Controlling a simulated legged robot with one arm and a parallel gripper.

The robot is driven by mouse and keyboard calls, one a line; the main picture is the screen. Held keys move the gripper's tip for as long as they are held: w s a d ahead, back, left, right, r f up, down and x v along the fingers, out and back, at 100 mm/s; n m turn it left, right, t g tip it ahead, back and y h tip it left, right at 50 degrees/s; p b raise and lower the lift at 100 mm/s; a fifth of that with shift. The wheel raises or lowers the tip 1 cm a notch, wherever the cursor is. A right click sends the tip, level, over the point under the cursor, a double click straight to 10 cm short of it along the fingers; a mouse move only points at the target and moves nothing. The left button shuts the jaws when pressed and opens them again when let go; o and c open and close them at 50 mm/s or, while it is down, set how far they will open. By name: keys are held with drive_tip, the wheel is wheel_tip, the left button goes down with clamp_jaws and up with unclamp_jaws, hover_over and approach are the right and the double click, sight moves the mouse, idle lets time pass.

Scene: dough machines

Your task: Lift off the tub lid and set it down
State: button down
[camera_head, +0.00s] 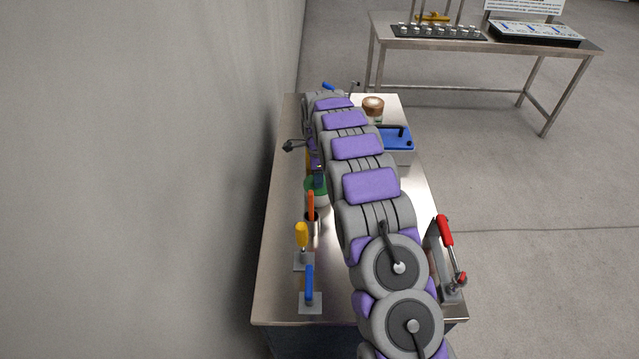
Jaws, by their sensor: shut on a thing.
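A round green lid (312,187) shows on the left half of the steel table, at the top of a pale round tub (322,202). My arm reaches over the table and bends back down at its far end. My gripper (319,176) is small and partly hidden beside the arm; it is shut on the green lid from above. I cannot tell whether the lid touches the tub or is a little above it. The right side of lid and tub is hidden behind my arm.
A wall (150,180) is close left. Bare steel shows front left.

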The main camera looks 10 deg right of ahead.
drive_tip(key=shift+r+p, duration=1.4)
drive_tip(key=shift+r, duration=2)
drive_tip(key=shift+s+f, duration=0.1)
